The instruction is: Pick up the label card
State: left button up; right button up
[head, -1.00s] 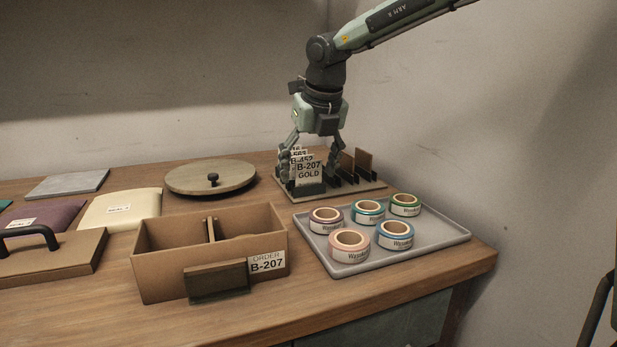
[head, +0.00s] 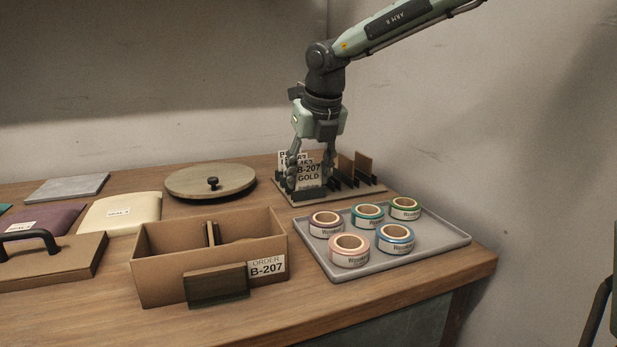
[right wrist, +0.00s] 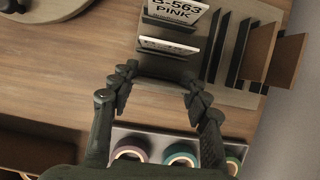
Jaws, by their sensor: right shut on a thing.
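The label card (head: 309,173) reading B-207 GOLD stands upright in the front of the card rack (head: 361,188) at the back of the bench. My right gripper (head: 309,170) reaches down from above and is shut on this card, with one finger at each side edge. In the right wrist view my right gripper's fingertips (right wrist: 158,80) sit near the rack slots; I cannot clearly make out the held card there. Two other cards stand behind it; the wrist view shows the B-563 PINK card (right wrist: 175,12). My left gripper is not in view.
A grey tray (head: 440,240) with several tape rolls stands in front of the rack. An open cardboard box (head: 160,280) with an ORDER B-207 label is at front centre. A round wooden lid (head: 240,180) lies left of the rack. Brown dividers (head: 363,162) rise on the rack's right.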

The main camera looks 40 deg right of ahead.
jog(key=r, duration=0.4)
jog(key=shift+a+r, duration=0.15)
jog(key=shift+a, duration=0.15)
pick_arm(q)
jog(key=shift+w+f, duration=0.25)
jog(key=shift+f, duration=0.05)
pick_arm(e)
jog(key=w+a+r, duration=0.1)
jog(key=a+r, duration=0.5)
jog(key=a, duration=0.5)
jog(key=shift+r, duration=0.25)
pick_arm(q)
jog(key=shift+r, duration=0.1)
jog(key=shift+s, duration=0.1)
